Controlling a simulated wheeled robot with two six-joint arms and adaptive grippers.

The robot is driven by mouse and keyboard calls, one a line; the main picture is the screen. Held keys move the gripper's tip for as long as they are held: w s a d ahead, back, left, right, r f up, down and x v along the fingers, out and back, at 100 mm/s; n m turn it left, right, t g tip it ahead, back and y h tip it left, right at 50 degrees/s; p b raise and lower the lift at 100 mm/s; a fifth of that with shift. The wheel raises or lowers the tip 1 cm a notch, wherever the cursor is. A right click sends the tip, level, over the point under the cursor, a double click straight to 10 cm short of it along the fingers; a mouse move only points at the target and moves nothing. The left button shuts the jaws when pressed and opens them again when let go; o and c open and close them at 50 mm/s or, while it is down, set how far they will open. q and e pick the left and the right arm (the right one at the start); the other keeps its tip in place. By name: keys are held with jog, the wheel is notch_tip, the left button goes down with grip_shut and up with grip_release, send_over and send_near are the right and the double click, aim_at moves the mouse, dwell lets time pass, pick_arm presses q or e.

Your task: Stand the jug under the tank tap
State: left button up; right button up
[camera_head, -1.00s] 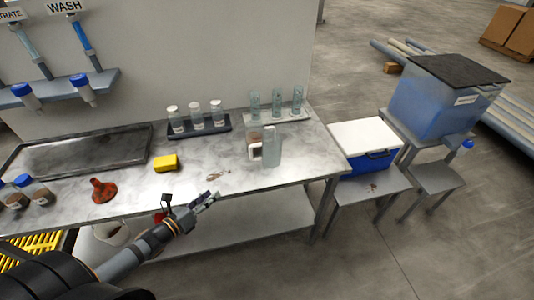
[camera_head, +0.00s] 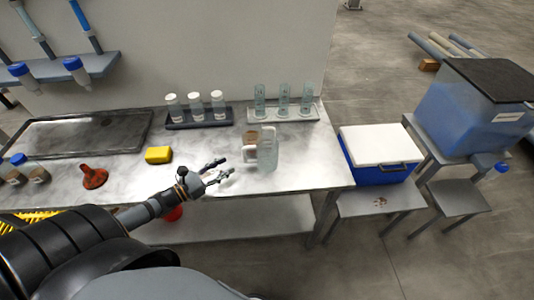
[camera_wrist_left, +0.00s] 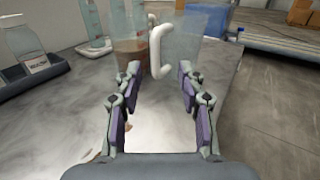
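My right gripper is out of view.
A beaker with brown contents (camera_wrist_left: 130,40) stands close left of the jug. A rack of bottles (camera_head: 198,118) and a rack of clear tubes (camera_head: 282,113) are behind. A white-lidded cooler (camera_head: 382,147) is beyond the bench's right end. A low stool (camera_head: 460,196) stands below the tap.

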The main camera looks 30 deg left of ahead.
aim_at(244, 151)
pick_arm(q)
jog(key=b+x, duration=0.1)
jog(key=x, duration=0.1)
jog(key=shift+w+d+f, duration=0.1)
jog(key=shift+w+d, duration=0.05)
jog(key=shift+w, duration=0.2)
jog(key=b+x, duration=0.1)
jog(key=x, duration=0.2)
jog(key=shift+a+b, duration=0.2)
jog(key=shift+b, duration=0.1)
jog(key=x, duration=0.1)
jog(key=b+x, duration=0.1)
jog(key=x, duration=0.1)
jog(key=shift+w+a+f, duration=0.1)
jog(key=shift+w, duration=0.4)
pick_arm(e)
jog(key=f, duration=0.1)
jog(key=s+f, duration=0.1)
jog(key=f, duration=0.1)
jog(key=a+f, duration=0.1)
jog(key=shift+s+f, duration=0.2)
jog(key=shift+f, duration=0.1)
pick_arm(q)
grip_shut()
